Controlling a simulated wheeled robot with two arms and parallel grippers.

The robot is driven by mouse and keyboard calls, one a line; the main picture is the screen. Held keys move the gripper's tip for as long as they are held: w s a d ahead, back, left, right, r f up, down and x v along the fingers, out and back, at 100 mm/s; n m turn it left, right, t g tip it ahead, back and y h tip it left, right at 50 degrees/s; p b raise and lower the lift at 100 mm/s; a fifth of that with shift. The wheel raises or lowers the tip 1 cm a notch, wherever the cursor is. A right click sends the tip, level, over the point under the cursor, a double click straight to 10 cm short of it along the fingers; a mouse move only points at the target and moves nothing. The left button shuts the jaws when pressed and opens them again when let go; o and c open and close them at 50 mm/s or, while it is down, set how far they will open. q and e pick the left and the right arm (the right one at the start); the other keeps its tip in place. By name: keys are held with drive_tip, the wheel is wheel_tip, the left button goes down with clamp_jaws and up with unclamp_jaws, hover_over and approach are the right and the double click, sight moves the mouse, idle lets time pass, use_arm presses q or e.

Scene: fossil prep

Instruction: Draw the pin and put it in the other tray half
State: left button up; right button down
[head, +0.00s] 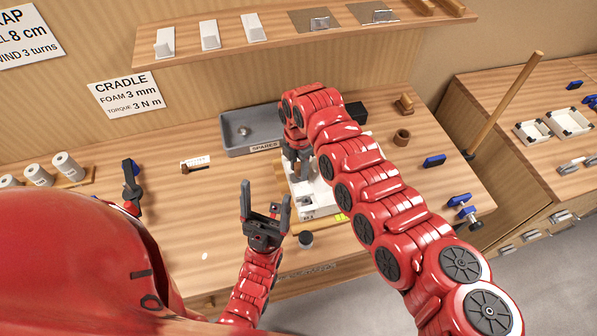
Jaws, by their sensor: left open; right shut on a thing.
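A white tray (324,204) stands on the bench at the middle, with a label on its front face. My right arm reaches over it from the lower right and hides much of it. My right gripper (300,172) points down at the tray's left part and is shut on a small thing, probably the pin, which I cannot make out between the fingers. Whether the pin is still seated cannot be told. My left gripper (265,207) is open and empty, fingers pointing up the picture, just left of the tray.
A grey tray (232,149) labelled SPARES, holding a small round item, lies behind. A small dark cup (306,239) stands near the tray's front. Blue clamps (463,201) and a brown ring (402,137) lie right. The bench left of my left gripper is mostly clear.

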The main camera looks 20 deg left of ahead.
drive_tip(key=shift+r, duration=0.1)
drive_tip(key=shift+r, duration=2.9)
drive_tip(key=shift+r, duration=0.1)
drive_tip(key=shift+r, duration=2.4)
